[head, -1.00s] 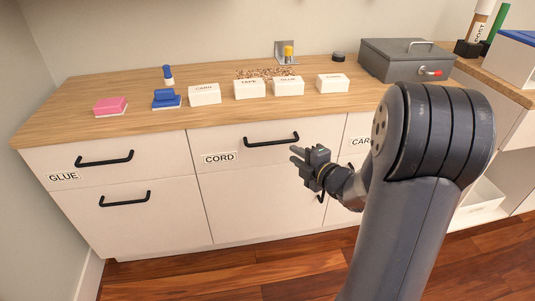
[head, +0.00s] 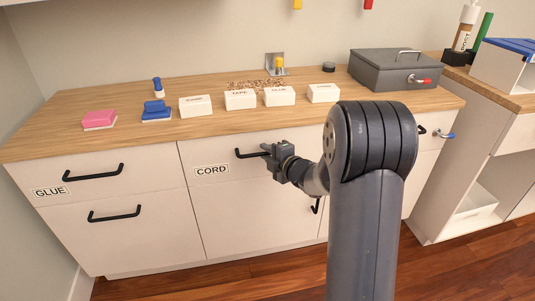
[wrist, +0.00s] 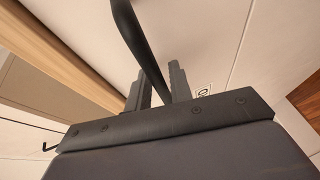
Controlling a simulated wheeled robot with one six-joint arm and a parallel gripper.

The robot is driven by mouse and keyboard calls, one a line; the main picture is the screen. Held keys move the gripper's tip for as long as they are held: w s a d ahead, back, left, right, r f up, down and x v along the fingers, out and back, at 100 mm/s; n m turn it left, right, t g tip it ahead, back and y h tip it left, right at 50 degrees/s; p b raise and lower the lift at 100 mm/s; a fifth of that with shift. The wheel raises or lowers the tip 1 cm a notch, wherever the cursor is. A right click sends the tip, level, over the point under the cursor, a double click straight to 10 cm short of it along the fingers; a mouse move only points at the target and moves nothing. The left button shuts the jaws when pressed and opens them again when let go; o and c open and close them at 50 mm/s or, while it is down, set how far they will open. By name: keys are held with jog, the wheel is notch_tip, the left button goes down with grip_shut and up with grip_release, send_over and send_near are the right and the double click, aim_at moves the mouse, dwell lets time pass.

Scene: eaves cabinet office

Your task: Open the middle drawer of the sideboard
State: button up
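The sideboard (head: 262,237) has pale fronts under a wooden top. Its middle top drawer (head: 225,187) carries the label CORD and looks flush with its neighbours. The black bar handle of that drawer (head: 247,154) shows left of my gripper (head: 268,152), which covers its right part. In the wrist view, the dark handle bar (wrist: 135,38) runs down between the two fingers of my gripper (wrist: 158,88).
Stamps and small white labelled boxes (head: 240,100) line the wooden top (head: 60,135), with a grey metal box (head: 385,72) at the right. The GLUE drawer (head: 120,190) is closed at the left. Wooden floor (head: 265,280) lies in front.

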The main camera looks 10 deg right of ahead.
grip_shut()
jog(key=shift+s, duration=0.15)
dwell(0.4)
